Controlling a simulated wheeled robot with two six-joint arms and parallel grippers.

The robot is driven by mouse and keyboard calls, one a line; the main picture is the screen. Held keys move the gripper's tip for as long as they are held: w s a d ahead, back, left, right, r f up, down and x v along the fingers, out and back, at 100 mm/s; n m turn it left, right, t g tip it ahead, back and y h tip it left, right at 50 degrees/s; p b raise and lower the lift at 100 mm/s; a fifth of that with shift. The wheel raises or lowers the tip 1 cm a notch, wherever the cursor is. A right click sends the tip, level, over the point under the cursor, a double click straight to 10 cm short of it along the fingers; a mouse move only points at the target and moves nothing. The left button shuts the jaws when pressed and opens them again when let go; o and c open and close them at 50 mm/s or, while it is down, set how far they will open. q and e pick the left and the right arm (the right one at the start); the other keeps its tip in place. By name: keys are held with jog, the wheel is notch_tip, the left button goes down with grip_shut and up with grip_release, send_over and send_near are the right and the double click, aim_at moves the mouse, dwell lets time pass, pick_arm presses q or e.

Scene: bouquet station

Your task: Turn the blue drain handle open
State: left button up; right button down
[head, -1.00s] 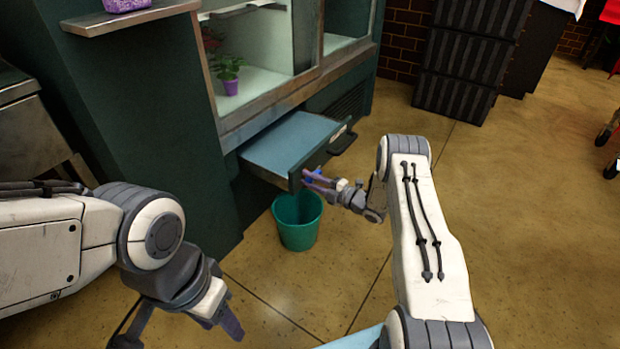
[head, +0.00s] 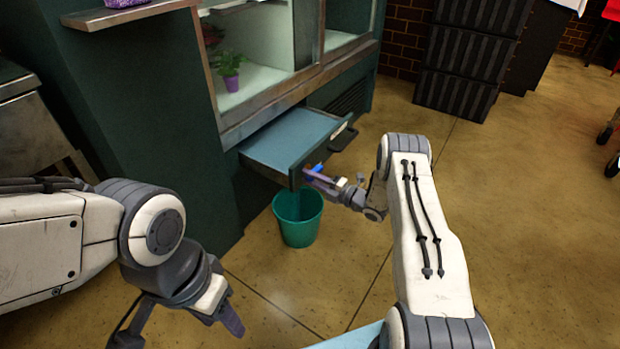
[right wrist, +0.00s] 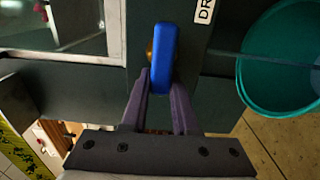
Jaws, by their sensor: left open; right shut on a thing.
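The blue drain handle (right wrist: 164,58) is on the dark front of the pulled-out drawer, on a small brass fitting, beside a white label partly reading "DR". In the head view the blue handle (head: 317,168) shows small at the drawer's lower front corner. My right gripper (right wrist: 163,88) is shut on the near end of the blue handle, with one finger on each side. It also shows in the head view (head: 311,175). My left gripper (head: 180,335) is open and empty, low at the left, away from the drawer.
A teal bucket (head: 298,218) stands on the floor under the drawer (head: 290,142), close to my right gripper. A display cabinet with a potted plant (head: 229,72) rises behind. Black stacked crates (head: 465,60) stand at the back.

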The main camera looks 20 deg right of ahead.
jog(key=c, duration=0.7)
grip_release()
jog(key=shift+s+d, duration=0.25)
jog(key=p+v, duration=0.3)
jog(key=v, duration=0.7)
jog(key=shift+f+p, duration=0.1)
jog(key=shift+p, duration=0.2)
